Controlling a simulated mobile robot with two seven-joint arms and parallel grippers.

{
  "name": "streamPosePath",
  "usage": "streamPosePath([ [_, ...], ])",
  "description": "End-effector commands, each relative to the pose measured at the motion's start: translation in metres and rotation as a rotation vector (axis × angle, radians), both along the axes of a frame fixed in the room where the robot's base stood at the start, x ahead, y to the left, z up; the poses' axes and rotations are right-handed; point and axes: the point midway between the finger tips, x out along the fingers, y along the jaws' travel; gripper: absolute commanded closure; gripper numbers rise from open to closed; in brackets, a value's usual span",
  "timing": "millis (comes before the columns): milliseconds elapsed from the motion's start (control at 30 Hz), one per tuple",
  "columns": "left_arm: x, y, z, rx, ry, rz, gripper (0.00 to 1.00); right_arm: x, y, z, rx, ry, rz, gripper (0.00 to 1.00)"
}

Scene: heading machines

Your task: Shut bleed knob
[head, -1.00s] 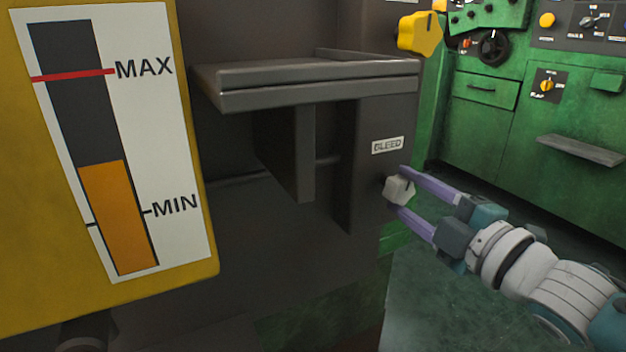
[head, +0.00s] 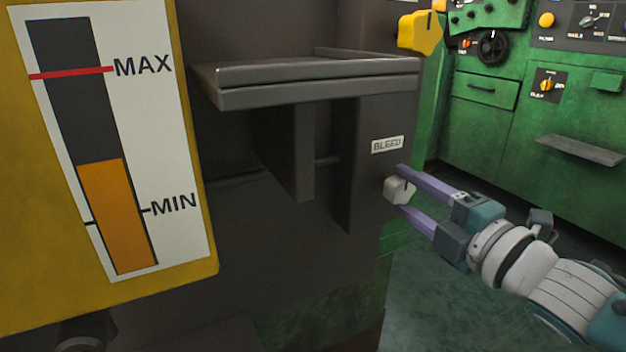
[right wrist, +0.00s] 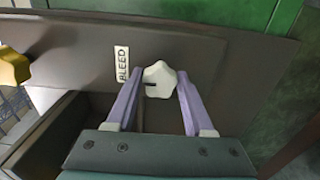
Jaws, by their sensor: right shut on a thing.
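The bleed knob (head: 398,190) is a small off-white lobed knob on the dark machine panel, just below the BLEED label (head: 387,145). In the right wrist view the knob (right wrist: 159,80) has a dark mark on its left side, pointing toward the label (right wrist: 122,64). My right gripper (head: 402,188) reaches in from the right, its purple fingers on either side of the knob and shut on it. The fingers also show in the right wrist view (right wrist: 158,90). My left gripper is not in view.
A dark ledge (head: 320,80) juts out above and left of the knob. A yellow knob (head: 420,33) sits higher on the same panel. A yellow-framed level gauge (head: 190,200) fills the left. Green machines (head: 480,130) stand behind, with open floor (head: 440,290) below my right arm.

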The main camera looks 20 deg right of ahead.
Motion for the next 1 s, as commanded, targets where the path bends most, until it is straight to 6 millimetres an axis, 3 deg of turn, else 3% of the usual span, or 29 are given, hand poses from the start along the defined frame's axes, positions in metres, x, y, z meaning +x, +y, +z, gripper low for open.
streamPosePath([
  [33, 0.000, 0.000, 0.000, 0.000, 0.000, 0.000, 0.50, 0.000, 0.000, 0.000, -0.002, 0.000, 0.001, 1.00],
  [67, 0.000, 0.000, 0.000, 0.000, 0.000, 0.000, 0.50, 0.000, 0.000, 0.000, -0.002, 0.000, 0.001, 0.44],
  [300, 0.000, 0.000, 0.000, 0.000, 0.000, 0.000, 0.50, 0.000, 0.000, 0.000, -0.001, 0.000, 0.000, 0.17],
  [667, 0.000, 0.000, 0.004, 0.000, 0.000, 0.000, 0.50, -0.009, -0.001, 0.001, 0.001, 0.002, 0.000, 0.17],
  [1000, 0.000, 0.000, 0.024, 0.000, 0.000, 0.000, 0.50, -0.074, -0.006, 0.002, 0.001, 0.003, -0.001, 0.17],
])
